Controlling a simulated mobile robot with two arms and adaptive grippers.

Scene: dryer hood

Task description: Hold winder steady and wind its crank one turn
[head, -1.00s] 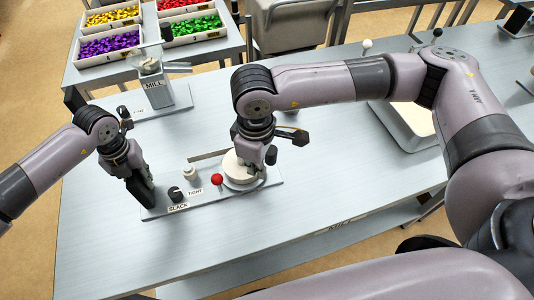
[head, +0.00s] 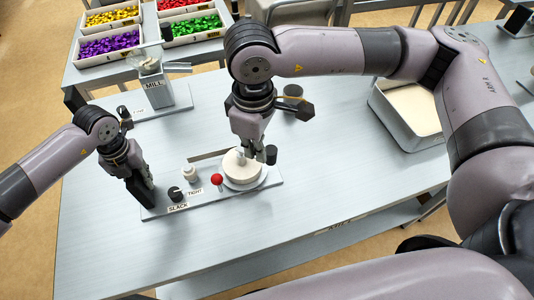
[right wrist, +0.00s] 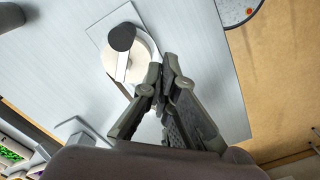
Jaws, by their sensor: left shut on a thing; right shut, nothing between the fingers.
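The winder is a grey base plate (head: 205,197) on the table with a white drum (head: 241,168) at its right end. The drum and its black crank knob (right wrist: 121,37) show in the right wrist view; the knob (head: 270,154) is at the drum's right in the head view. My left gripper (head: 148,200) is shut on the plate's left end, its exact contact hard to see. My right gripper (head: 243,150) is shut and empty over the drum's far side, partly hiding it; its fingertips (right wrist: 169,62) lie beside the drum in the wrist view.
The plate carries a red ball (head: 217,179), a cream knob (head: 190,173) and a black dial (head: 175,193) with SLACK and TIGHT labels. A mill (head: 152,88) stands behind, a tray (head: 410,120) to the right. The table front is clear.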

